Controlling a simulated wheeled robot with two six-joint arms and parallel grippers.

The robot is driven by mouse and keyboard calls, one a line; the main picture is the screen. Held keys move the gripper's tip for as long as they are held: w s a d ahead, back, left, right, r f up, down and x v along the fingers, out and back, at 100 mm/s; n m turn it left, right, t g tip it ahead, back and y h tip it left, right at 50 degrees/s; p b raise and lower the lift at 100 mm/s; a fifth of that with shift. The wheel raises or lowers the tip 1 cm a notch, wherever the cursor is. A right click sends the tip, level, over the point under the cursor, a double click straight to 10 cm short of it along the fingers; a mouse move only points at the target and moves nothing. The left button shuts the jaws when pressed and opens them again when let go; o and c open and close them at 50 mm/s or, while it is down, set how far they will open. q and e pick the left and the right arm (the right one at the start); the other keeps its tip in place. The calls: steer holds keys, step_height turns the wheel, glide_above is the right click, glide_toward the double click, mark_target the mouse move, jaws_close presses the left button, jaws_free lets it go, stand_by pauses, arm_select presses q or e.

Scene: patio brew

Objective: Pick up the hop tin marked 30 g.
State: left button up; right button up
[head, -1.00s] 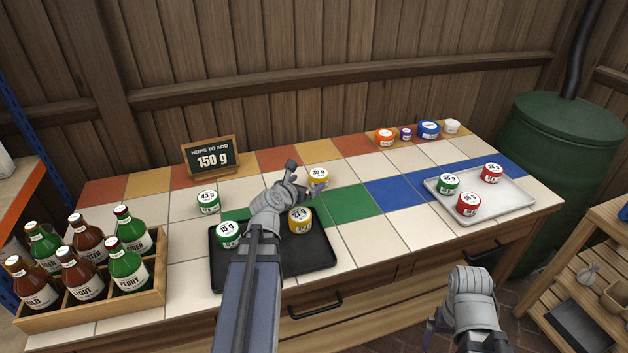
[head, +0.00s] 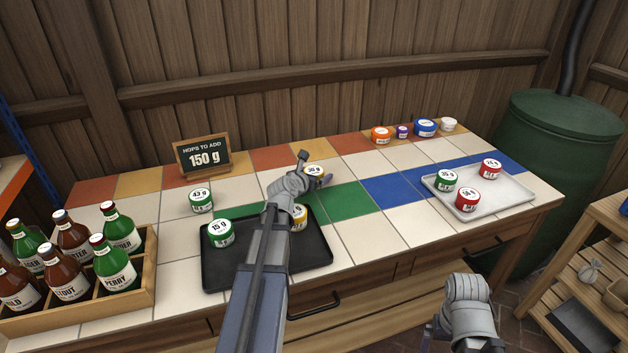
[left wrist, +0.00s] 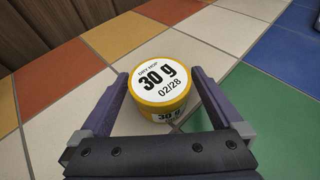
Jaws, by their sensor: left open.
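The yellow hop tin marked 30 g (left wrist: 160,88) stands upright on a cream tile, its white lid label readable in the left wrist view. In the head view the tin (head: 313,170) is partly hidden by my left gripper (head: 314,170). In the left wrist view my left gripper (left wrist: 160,95) is open, with a purple finger on each side of the tin and a gap beside it. I cannot tell that either finger touches it. My right gripper (head: 440,335) is low at the right, in front of the counter, its fingers mostly hidden.
A black tray (head: 318,250) holds a green 15 g tin (head: 220,233) and a yellow tin (head: 299,217). A green 43 g tin (head: 201,200) stands near the 150 g sign (head: 203,157). A white tray (head: 505,198) holds three tins. A bottle crate (head: 148,285) is at the left.

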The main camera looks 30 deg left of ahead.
arm_select(q)
steer(key=shift+s, duration=0.1)
steer(key=shift+c, duration=0.2)
steer(key=c, duration=1.2)
steer(key=shift+r, duration=0.1)
